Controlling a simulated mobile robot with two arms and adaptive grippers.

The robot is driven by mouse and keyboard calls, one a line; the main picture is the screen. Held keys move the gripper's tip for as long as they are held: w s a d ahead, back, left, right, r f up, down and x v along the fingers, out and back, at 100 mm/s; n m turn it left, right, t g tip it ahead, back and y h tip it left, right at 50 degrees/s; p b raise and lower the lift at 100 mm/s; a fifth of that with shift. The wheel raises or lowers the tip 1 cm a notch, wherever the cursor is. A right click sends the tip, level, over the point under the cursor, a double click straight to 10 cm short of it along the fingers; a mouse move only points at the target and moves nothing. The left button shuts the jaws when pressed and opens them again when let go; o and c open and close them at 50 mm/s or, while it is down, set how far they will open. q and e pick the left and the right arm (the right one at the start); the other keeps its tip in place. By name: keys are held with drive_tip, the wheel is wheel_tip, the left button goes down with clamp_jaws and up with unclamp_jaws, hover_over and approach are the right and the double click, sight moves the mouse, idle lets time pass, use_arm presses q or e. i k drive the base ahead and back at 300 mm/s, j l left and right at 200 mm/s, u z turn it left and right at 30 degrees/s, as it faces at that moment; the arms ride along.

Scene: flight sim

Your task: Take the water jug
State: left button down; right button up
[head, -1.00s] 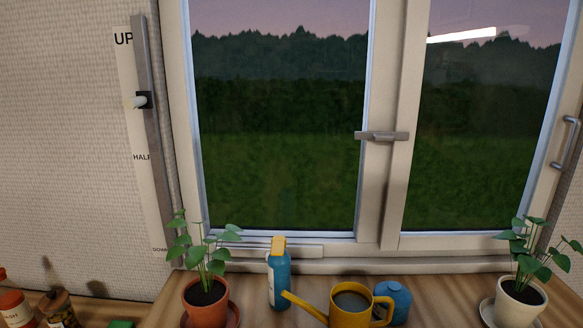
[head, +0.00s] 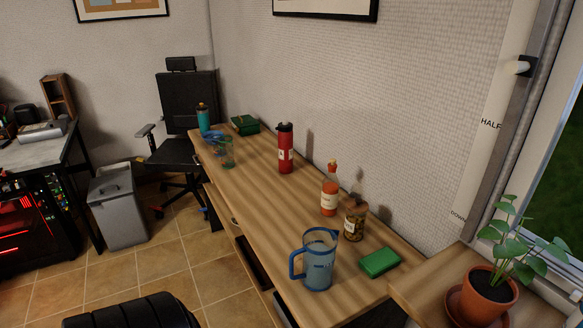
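A blue, see-through water jug (head: 319,262) stands upright near the front end of the wooden counter (head: 262,205) in the head view. Its handle points left. A green box (head: 379,262) lies to its right, apart from it. Neither gripper shows. A dark, ribbed, rounded shape at the bottom left edge cannot be made out for certain.
A sauce bottle (head: 330,190), a jar (head: 355,219) and a red bottle (head: 285,148) stand behind the jug. A potted plant (head: 484,288) stands at right. An office chair (head: 185,117) and grey bin (head: 118,208) stand at left. Tiled floor is open beside the counter.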

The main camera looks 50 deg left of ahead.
sight(319, 249)
drive_tip(key=u, duration=1.4)
